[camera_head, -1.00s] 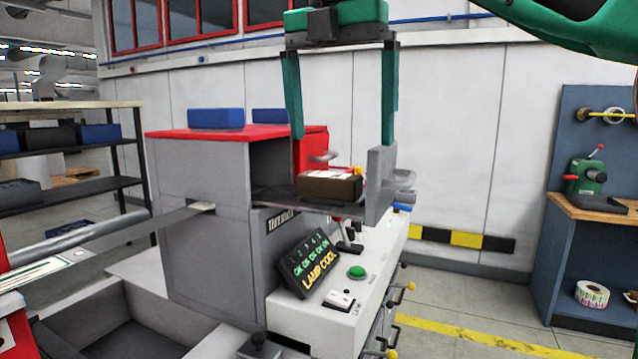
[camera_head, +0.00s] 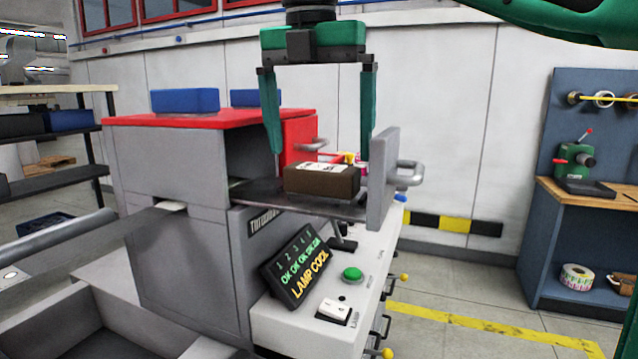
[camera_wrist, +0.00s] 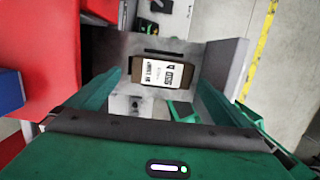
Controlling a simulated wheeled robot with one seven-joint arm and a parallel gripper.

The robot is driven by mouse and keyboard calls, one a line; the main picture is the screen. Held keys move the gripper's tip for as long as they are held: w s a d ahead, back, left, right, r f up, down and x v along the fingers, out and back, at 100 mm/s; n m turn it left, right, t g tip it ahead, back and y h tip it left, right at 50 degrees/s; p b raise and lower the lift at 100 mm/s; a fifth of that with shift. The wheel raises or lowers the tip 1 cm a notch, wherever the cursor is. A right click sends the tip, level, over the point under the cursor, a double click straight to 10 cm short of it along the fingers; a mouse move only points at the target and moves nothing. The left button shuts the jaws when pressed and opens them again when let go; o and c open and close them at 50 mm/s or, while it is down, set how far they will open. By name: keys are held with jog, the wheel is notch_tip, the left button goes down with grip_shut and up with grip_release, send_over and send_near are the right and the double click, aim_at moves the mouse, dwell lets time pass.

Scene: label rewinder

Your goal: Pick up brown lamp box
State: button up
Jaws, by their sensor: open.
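The brown lamp box (camera_head: 322,181) lies on a grey pulled-out drawer tray (camera_head: 262,195) of the machine. A white label is on its top. In the wrist view the brown box (camera_wrist: 193,86) lies ahead of and between the green fingers, which are apart from it. My gripper (camera_head: 322,153) is open and empty, pointing down, with its fingers on the left and right of the box. The fingertips are near box height in the head view; how far they are from it in depth is hard to tell. It also shows in the wrist view (camera_wrist: 160,85).
The tray's upright grey front plate (camera_head: 383,180) with a handle stands just right of the box. The machine's red-topped housing (camera_head: 200,118) is close on the left, with blue bins (camera_head: 185,100) on it. A panel (camera_head: 295,267) reading LAMP COOL sits below.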

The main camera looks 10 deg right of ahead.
aim_at(321, 167)
jog(key=shift+w+d+f, duration=0.15)
jog(key=shift+d+f, duration=0.05)
jog(key=shift+f, duration=1.05)
jog(key=shift+w+d+f, duration=0.1)
jog(key=shift+d+f, duration=0.05)
jog(key=shift+f, duration=1.1)
jog(key=c, duration=1.2)
jog(key=shift+r, duration=0.1)
